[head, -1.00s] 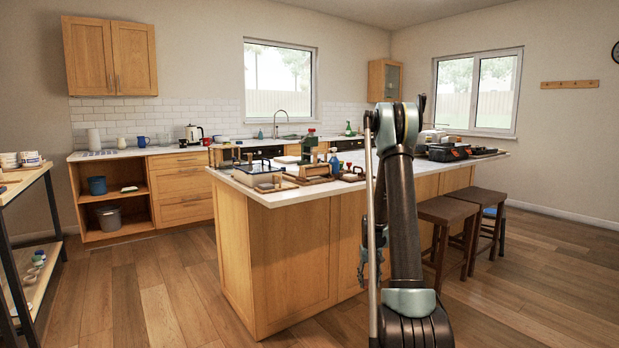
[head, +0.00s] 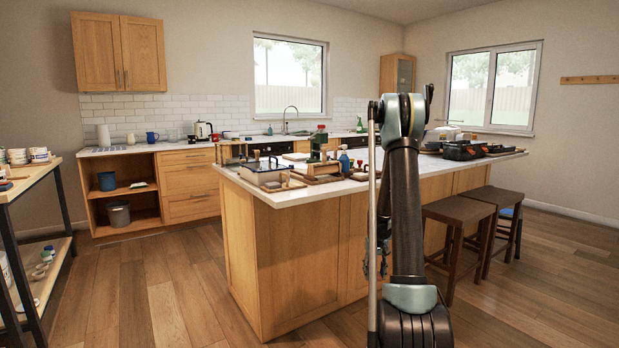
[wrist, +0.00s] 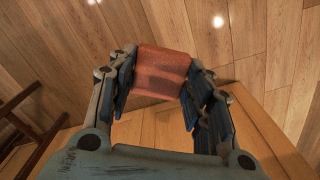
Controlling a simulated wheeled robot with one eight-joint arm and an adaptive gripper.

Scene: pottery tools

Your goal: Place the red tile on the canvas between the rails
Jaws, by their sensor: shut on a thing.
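In the wrist view, my gripper (wrist: 160,88) is shut on a red tile (wrist: 162,68). The tile is a reddish-orange slab held between the two blue-and-grey fingers, with wooden floor beyond it. In the head view, my gripper (head: 376,262) hangs low beside the front of the island, partly hidden by my arm, and the tile cannot be made out there. I cannot pick out the canvas or the rails among the small items on the island.
The wooden island (head: 300,262) has a white top crowded with boards, tools and a small press-like stand (head: 318,162). Two dark stools (head: 458,212) stand at its right. A shelf rack (head: 40,190) is at the left. The floor left of the island is clear.

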